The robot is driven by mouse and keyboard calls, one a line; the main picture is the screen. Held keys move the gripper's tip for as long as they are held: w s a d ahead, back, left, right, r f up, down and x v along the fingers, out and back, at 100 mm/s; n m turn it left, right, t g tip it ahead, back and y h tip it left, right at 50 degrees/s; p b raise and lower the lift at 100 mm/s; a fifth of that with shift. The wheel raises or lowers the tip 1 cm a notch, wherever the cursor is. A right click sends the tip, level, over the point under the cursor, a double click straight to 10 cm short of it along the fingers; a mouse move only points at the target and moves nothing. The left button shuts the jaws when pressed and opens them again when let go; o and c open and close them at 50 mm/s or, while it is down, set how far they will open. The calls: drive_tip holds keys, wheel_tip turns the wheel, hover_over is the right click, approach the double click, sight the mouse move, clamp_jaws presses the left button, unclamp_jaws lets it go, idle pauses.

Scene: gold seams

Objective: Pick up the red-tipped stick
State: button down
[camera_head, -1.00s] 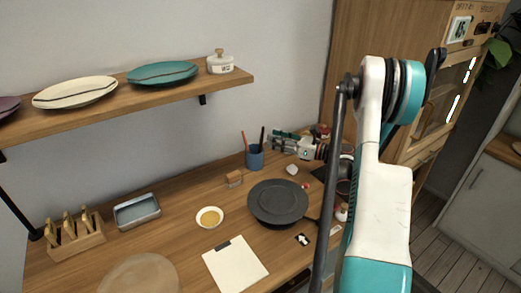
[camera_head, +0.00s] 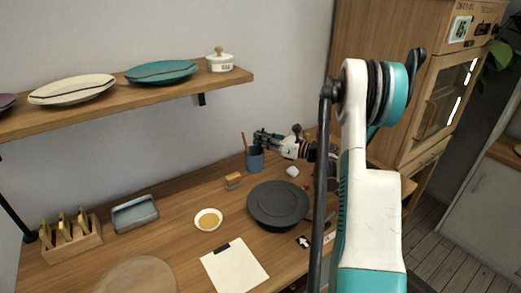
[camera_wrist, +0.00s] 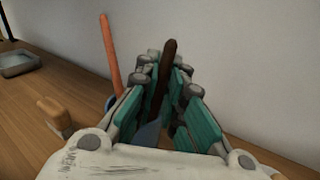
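A blue cup (camera_head: 255,159) stands on the wooden table near the wall with sticks in it. An orange-red stick (camera_head: 244,142) leans out of its left side; in the wrist view this stick (camera_wrist: 110,52) stands left of my gripper, outside the fingers. A dark brown stick (camera_wrist: 168,68) shows between the two fingers; I see no red tip on it. My gripper (camera_head: 262,138) is at the cup's rim from the right, and in the wrist view the gripper (camera_wrist: 168,85) is open, teal pads on both sides of the dark stick. The cup is mostly hidden there.
A small wooden block (camera_head: 233,181), a dark pan (camera_head: 278,203), a small yellow-filled bowl (camera_head: 208,219) and a white object (camera_head: 292,171) stand nearby. A shelf (camera_head: 140,102) with plates hangs above left. The wall is close behind the cup.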

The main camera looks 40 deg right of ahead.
drive_tip(key=shift+r, duration=0.1)
idle(0.3)
wheel_tip(320, 180, up, 20)
drive_tip(key=p, duration=0.6)
drive_tip(key=shift+p, duration=0.3)
drive_tip(key=c, duration=2.3)
unclamp_jaws()
clamp_jaws()
